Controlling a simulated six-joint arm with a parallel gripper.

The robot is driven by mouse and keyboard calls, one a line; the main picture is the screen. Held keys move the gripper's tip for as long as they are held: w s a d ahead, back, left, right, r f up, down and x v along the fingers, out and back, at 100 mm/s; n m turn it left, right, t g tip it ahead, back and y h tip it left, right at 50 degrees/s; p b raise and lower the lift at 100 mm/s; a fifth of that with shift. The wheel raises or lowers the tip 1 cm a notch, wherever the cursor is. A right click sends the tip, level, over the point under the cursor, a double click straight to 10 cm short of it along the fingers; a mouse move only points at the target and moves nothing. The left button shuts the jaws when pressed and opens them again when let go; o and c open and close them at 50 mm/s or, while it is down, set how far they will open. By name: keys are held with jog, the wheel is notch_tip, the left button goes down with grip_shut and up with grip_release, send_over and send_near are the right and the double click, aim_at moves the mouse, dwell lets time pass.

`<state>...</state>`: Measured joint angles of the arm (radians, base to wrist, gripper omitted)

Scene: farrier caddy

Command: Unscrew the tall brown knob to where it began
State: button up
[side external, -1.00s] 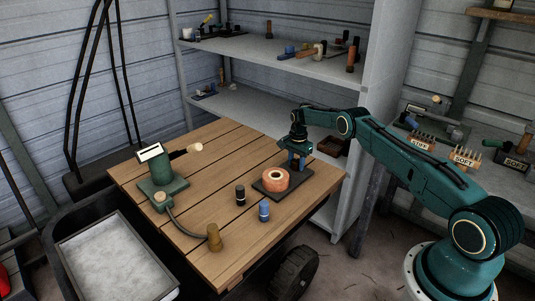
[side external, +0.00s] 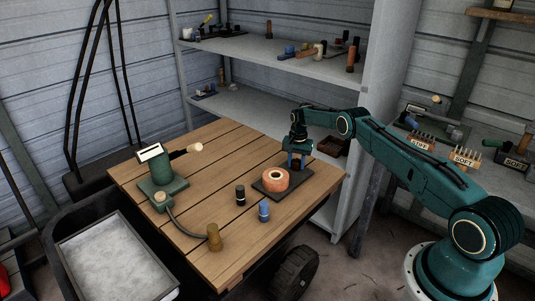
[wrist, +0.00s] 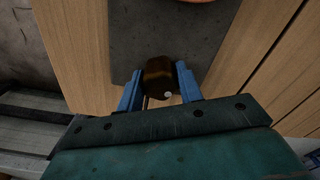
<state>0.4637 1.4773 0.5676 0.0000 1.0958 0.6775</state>
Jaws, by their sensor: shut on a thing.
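The tall brown knob (wrist: 158,77) stands at the end of a dark rectangular plate in the wrist view, with a small white dot on its near side. My gripper (wrist: 158,84) has its two blue fingers on either side of the knob and is shut on it. In the side external view my gripper (side external: 297,162) points down at the back right part of the plate (side external: 291,190). There the fingers mostly hide the knob. Its thread and height above the plate cannot be made out.
A black cylinder (side external: 240,195), a blue one (side external: 264,211) and an olive-brown one (side external: 214,238) stand nearer the front. A green device (side external: 163,183) stands at left. The table's middle is clear.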

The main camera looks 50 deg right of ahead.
aim_at(296, 160)
jog(key=n, duration=0.2)
jog(key=shift+s+f+n, duration=0.1)
jog(key=shift+f+n, duration=0.2)
dwell(0.5)
jog(key=o, duration=1)
jog(key=shift+r, duration=0.2)
jog(key=shift+r, duration=2.55)
